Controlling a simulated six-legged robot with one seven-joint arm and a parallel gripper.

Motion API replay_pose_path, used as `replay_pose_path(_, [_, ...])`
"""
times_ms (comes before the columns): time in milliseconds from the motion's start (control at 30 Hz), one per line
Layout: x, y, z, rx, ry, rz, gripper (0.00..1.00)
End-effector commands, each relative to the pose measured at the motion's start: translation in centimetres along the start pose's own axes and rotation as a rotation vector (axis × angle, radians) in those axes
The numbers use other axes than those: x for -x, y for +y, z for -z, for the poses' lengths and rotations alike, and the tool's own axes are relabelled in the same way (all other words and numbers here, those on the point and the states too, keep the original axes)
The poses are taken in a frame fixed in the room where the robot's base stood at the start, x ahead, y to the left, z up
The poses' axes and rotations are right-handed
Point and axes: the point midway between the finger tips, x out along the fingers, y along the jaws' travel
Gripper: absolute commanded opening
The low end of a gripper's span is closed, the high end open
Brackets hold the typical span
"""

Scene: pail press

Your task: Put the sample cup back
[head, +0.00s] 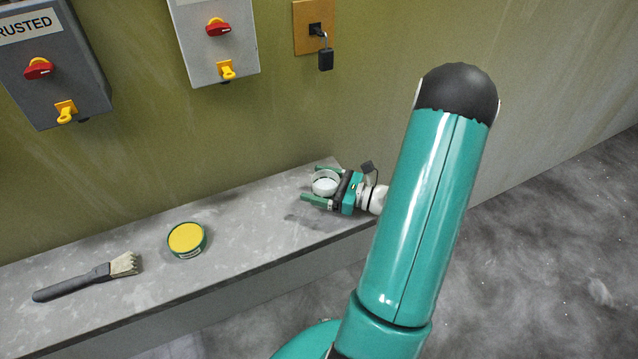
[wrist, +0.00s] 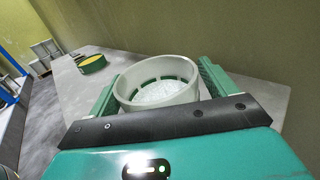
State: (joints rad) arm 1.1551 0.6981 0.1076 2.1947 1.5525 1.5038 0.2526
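The sample cup is a small white round cup (head: 325,184) with pale contents. It is upright between the two green fingers of my gripper (head: 310,183), over the right end of the grey ledge. In the wrist view the cup (wrist: 157,92) fills the space between the fingers (wrist: 158,71), with slots around its inner wall and whitish grainy matter at the bottom. The fingers appear to press on both sides of it. A shadow on the ledge to the lower left suggests that the cup is held above the surface. The cup's underside is hidden.
On the grey ledge (head: 255,235) lie a yellow-topped green tin (head: 187,239) and a dark-handled brush (head: 88,277). Two switch boxes (head: 50,62) (head: 215,42) and a padlock (head: 325,58) on a wooden plate are on the wall behind. The ledge between tin and gripper is clear.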

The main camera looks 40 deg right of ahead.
Motion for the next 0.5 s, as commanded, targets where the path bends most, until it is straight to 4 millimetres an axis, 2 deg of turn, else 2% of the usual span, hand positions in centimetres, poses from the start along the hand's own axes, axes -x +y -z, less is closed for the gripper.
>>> replay_pose_path(267, [0.5,0.0,-0.3,0.0,0.0,0.002,0.84])
replay_pose_path(367, [1.9,-0.1,-0.3,0.0,0.0,0.003,0.84])
replay_pose_path(500, [4.8,-0.1,-0.2,0.0,0.001,0.004,0.84])
